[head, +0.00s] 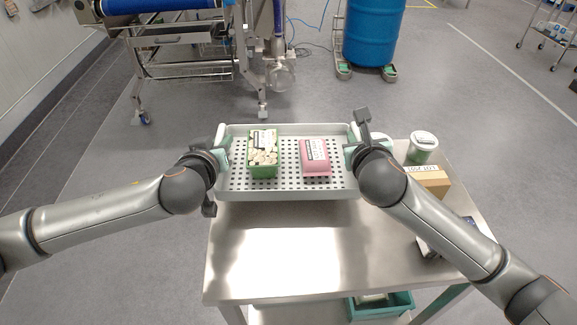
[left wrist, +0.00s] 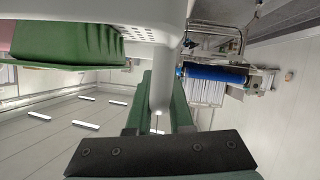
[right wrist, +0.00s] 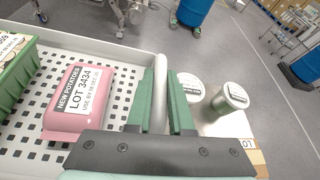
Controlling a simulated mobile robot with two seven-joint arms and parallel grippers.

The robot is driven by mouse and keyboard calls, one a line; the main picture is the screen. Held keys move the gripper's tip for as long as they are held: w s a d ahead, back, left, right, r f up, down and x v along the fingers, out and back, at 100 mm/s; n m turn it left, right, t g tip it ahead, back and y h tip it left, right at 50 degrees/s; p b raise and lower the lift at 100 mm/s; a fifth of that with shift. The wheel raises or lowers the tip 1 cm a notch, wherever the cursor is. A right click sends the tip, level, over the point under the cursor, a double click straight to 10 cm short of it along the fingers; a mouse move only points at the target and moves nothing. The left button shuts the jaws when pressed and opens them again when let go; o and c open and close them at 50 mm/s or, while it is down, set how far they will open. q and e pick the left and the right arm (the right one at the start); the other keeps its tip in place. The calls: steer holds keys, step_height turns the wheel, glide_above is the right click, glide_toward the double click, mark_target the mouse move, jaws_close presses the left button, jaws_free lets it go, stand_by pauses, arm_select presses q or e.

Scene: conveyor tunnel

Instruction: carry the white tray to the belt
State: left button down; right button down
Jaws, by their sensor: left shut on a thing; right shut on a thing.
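The white tray (head: 288,189) has a perforated floor and is held by its two end handles over the far part of the steel table. A green tub with pale contents (head: 263,155) and a pink pack (head: 315,158) labelled "NEW POTATOES" sit inside it. My left gripper (head: 222,148) is shut on the left handle, which also shows in the left wrist view (left wrist: 160,92). My right gripper (head: 352,147) is shut on the right handle, seen in the right wrist view (right wrist: 160,90). A blue belt (head: 160,6) shows at the top left, across the floor.
The steel table (head: 265,265) is bare at its front. Lidded tubs (head: 422,148) and a cardboard box (head: 430,180) stand at its right. A teal crate (head: 385,306) is below. A blue drum (head: 372,32) stands on a wheeled base beyond open floor.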

arm_select(q)
steer(key=shift+a, duration=0.1)
arm_select(e)
steer(key=shift+r, duration=0.1)
